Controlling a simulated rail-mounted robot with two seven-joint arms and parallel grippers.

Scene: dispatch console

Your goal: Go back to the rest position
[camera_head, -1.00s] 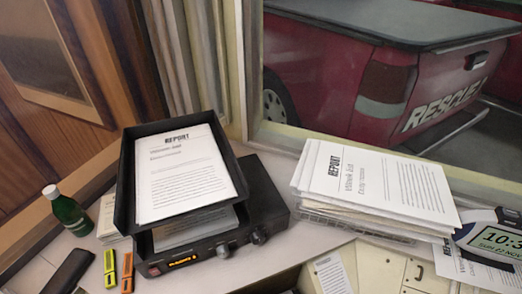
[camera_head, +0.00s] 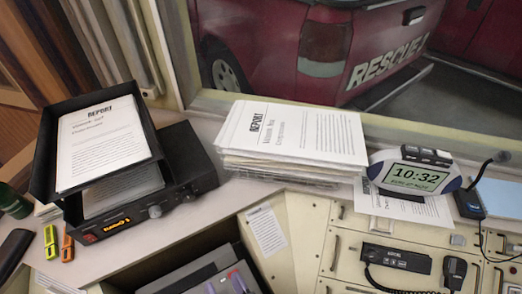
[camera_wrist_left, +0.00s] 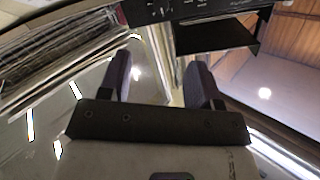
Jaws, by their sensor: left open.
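My left gripper (camera_head: 226,283) shows at the bottom edge of the head view, partly cut off, below the front edge of the desk. In the left wrist view its two dark purple fingers (camera_wrist_left: 161,78) stand apart with nothing between them. It is open and empty, clear of the papers and the tray. My right gripper is in neither view.
A black tray (camera_head: 43,160) with report sheets stands on a radio unit (camera_head: 187,172) at left. A paper stack (camera_head: 290,135) lies mid-desk, with a clock (camera_head: 414,172) to its right. Highlighters (camera_head: 67,245) and a green bottle (camera_head: 12,203) are at far left.

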